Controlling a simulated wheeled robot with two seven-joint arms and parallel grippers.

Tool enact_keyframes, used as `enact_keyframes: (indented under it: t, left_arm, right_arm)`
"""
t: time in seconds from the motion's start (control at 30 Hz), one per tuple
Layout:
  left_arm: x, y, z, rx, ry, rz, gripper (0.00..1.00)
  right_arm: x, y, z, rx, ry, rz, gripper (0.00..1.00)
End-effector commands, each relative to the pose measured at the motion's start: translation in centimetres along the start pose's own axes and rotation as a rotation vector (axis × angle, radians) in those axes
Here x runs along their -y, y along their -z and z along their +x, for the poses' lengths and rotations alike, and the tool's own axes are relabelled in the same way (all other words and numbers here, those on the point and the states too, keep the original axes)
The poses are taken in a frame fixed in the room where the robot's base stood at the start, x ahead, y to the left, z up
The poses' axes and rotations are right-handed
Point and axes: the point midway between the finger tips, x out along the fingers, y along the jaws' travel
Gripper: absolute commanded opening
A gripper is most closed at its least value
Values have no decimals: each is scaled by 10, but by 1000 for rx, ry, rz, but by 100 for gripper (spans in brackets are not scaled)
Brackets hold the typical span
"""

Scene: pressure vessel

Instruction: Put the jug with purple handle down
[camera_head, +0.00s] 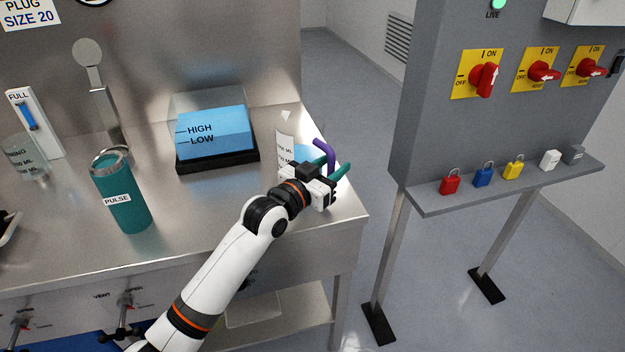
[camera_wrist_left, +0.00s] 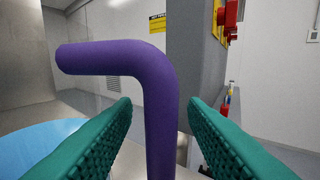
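The jug (camera_head: 286,145) is clear with ML markings and blue at its lower part. It appears to stand upright on the steel bench near its right edge, its lower part hidden behind my gripper. Its bent purple handle (camera_head: 326,153) sticks out on the right. My left gripper (camera_head: 338,178) is at the handle, teal fingers apart. In the left wrist view the handle (camera_wrist_left: 160,110) stands between the two fingers, with a narrow gap visible on each side. My right gripper is not in view.
A glass beaker (camera_head: 27,160) is at far left. To the right, a grey switch panel has a shelf (camera_head: 430,203) of coloured padlocks, beyond a gap.

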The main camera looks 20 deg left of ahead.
Motion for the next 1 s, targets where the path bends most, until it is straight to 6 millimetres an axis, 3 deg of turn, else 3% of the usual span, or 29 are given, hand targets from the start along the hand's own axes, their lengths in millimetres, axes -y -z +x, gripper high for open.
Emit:
enact_keyframes:
  t: [0.2, 0.43, 0.63, 1.0]
  left_arm:
    - [1, 2, -49, -2, 1, 3, 39]
    - [0, 2, -89, -2, 0, 2, 39]
    - [0, 0, -102, 0, 1, 1, 39]
    - [0, 0, -103, 0, 1, 0, 39]
  right_arm:
    - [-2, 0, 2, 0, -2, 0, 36]
    - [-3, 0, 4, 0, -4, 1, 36]
    - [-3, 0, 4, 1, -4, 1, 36]
    - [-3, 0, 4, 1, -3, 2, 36]
